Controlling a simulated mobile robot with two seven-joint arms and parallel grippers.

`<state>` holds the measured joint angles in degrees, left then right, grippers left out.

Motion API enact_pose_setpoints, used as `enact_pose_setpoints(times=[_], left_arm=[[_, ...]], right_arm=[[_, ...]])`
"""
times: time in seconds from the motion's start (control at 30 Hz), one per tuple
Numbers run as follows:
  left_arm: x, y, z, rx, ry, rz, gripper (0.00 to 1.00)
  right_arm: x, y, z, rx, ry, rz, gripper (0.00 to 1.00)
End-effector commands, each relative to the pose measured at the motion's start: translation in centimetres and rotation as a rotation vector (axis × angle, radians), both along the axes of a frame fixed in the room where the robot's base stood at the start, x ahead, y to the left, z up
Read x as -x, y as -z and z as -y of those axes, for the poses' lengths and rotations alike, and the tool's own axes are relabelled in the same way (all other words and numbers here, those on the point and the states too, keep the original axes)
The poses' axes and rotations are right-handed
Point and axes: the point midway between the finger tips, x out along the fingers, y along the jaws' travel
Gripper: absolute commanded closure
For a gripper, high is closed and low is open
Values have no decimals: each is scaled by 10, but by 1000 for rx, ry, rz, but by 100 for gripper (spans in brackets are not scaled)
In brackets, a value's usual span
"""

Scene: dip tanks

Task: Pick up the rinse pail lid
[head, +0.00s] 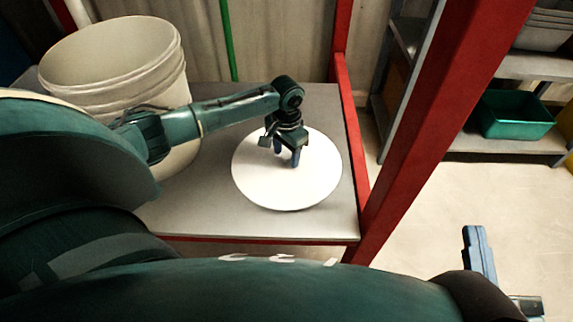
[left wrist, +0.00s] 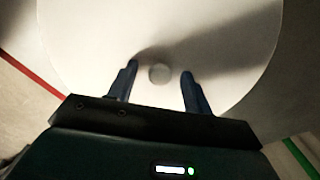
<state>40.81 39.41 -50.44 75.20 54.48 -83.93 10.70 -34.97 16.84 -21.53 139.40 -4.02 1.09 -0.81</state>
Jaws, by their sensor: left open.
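The rinse pail lid (head: 262,185) is a round white disc lying flat on the grey metal bench top in the head view. My left gripper (head: 287,157) is open over the lid, fingers pointing down. In the left wrist view the knob shows between the two blue fingers, with a gap on each side. I cannot tell whether the fingertips touch the lid. A blue finger of my right gripper (head: 480,258) shows at the lower right, away from the bench.
An uncovered white pail (head: 160,92) stands on the bench (head: 215,222) at the left, partly behind my arm. A red post (head: 440,120) rises at the bench's right. Shelves with a green bin (head: 515,116) stand further right. A green pole (head: 228,40) is behind.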

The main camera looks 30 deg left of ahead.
Motion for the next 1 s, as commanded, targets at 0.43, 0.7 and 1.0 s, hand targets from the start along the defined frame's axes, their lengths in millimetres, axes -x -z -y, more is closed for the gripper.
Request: enact_pose_setpoints(times=[0.43,0.7,1.0], left_arm=[[0,-1,0,0,0,-1,80],[0,-1,0,0,0,-1,100],[-1,-2,0,0,-1,1,100]], right_arm=[[1,3,0,7,0,-4,100],[0,6,1,10,1,-9,100],[0,5,1,10,1,-8,100]])
